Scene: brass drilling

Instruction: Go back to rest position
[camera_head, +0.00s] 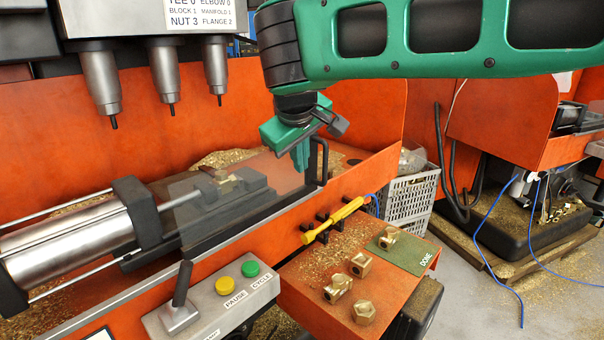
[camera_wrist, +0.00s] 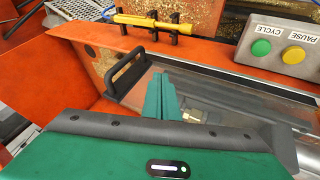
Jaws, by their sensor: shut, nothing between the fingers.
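My gripper (camera_head: 301,158) is green and shut, with nothing between its fingers. It points down beside the black handle (camera_head: 322,160) of a clear guard; in the head view it is just left of the handle. In the wrist view the shut fingers (camera_wrist: 162,98) show to the right of the handle (camera_wrist: 125,73), with a visible gap. The clear guard (camera_head: 276,182) lies over the machine bed. Through it a brass part (camera_head: 226,183) shows in the vise; it also shows in the wrist view (camera_wrist: 194,116), partly hidden by my gripper.
Three drill spindles (camera_head: 165,75) hang at upper left. A control box (camera_head: 215,300) with yellow and green buttons stands in front. A yellow-handled tool (camera_head: 335,219) rests on black hooks. Several brass fittings (camera_head: 361,264) lie on the orange shelf, one on the green DONE mat (camera_head: 414,254). Grey crates (camera_head: 408,195) stand behind.

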